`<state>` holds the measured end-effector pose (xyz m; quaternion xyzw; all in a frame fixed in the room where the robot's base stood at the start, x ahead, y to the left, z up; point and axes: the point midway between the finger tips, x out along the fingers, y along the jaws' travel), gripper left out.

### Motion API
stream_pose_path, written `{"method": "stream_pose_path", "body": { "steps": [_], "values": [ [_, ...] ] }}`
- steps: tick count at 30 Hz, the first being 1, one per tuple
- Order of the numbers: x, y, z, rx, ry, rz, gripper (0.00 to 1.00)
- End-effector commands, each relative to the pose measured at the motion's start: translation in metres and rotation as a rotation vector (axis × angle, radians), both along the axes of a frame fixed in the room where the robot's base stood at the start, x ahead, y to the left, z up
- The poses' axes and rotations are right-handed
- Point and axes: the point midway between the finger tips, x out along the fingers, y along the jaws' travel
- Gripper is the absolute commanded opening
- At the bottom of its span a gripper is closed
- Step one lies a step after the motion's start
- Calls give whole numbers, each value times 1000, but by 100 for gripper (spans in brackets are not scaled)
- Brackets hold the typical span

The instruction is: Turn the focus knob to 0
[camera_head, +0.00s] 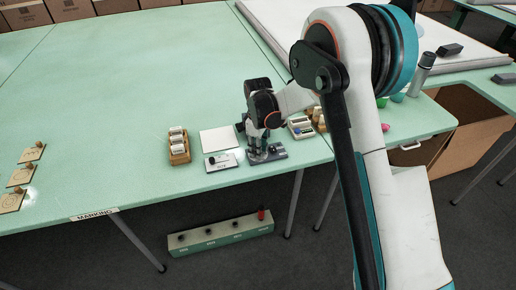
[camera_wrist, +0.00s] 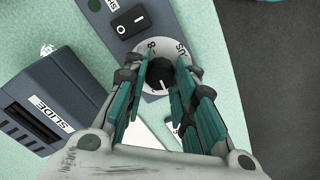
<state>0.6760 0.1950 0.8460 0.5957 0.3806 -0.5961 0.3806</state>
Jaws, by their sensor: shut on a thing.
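The focus knob (camera_wrist: 161,72) is a black round knob with a white pointer line, set in a pale dial (camera_wrist: 152,97) in the wrist view. The line points toward the lower part of the picture. The dial's marks are partly hidden by my fingers; an "8" and some cut-off letters show. My gripper (camera_wrist: 160,85) has its teal-padded fingers on both sides of the knob and is shut on it. In the head view my gripper (camera_head: 260,146) is low over a small grey device (camera_head: 276,153) at the table's front edge; the knob is hidden there.
In the wrist view a black rocker switch (camera_wrist: 130,21) sits beside the dial, and a dark block marked SLIDE (camera_wrist: 35,110) lies left. A white sheet (camera_head: 220,138) and a wooden rack (camera_head: 180,157) stand left of my gripper. The table's middle is clear.

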Motion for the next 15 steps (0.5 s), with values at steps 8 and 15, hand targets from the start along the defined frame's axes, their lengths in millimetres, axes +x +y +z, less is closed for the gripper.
{"method": "stream_pose_path", "body": {
  "steps": [8,15],
  "values": [
    [1,1,0,1,-3,178,1],
    [1,1,1,1,-3,257,1]
  ]
}}
